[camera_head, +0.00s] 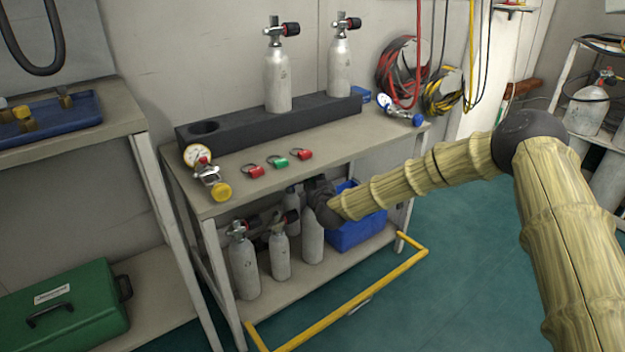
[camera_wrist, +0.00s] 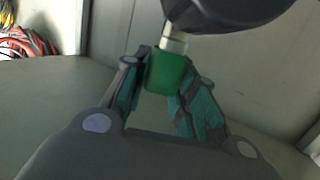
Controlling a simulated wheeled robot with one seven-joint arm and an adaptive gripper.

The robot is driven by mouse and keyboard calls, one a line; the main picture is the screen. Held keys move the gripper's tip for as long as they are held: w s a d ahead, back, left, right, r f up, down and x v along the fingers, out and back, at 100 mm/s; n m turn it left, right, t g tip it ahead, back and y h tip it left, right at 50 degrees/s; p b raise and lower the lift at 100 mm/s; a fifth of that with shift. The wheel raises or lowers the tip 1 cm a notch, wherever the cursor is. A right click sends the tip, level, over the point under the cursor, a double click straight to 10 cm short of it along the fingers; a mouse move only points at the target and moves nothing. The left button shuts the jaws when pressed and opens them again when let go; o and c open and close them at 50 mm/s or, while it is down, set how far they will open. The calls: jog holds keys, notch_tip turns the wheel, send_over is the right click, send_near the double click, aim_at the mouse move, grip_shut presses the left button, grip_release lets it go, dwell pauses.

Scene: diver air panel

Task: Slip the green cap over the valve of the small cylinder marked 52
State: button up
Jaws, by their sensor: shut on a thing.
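My gripper (camera_wrist: 165,92) is shut on a small green cap (camera_wrist: 167,72) in the wrist view. A silver stem stands against the cap's upper end, below a large dark rounded part; I cannot tell whether the cap is around it or only touching. In the head view my gripper (camera_head: 322,202) is dark, at lower-shelf level under the bench top, and its fingertips cannot be made out. Small grey cylinders with valves stand there: one at left (camera_head: 244,266), one in the middle (camera_head: 280,257), one below my gripper (camera_head: 312,240). Their markings are unreadable, so I cannot pick out 52.
On the bench top (camera_head: 330,150) lie two red ringed pieces and a green one (camera_head: 281,162), plus a gauge regulator (camera_head: 207,178). Two larger cylinders stand in a black rack (camera_head: 240,133). A blue bin (camera_head: 357,228) sits right of the small cylinders. A yellow rail (camera_head: 345,310) runs low in front.

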jog(key=shift+f, duration=1.15)
dwell(1.5)
jog(key=o, duration=0.8)
jog(key=shift+c, duration=0.2)
jog(key=v, duration=1.2)
jog(key=shift+f, duration=0.15)
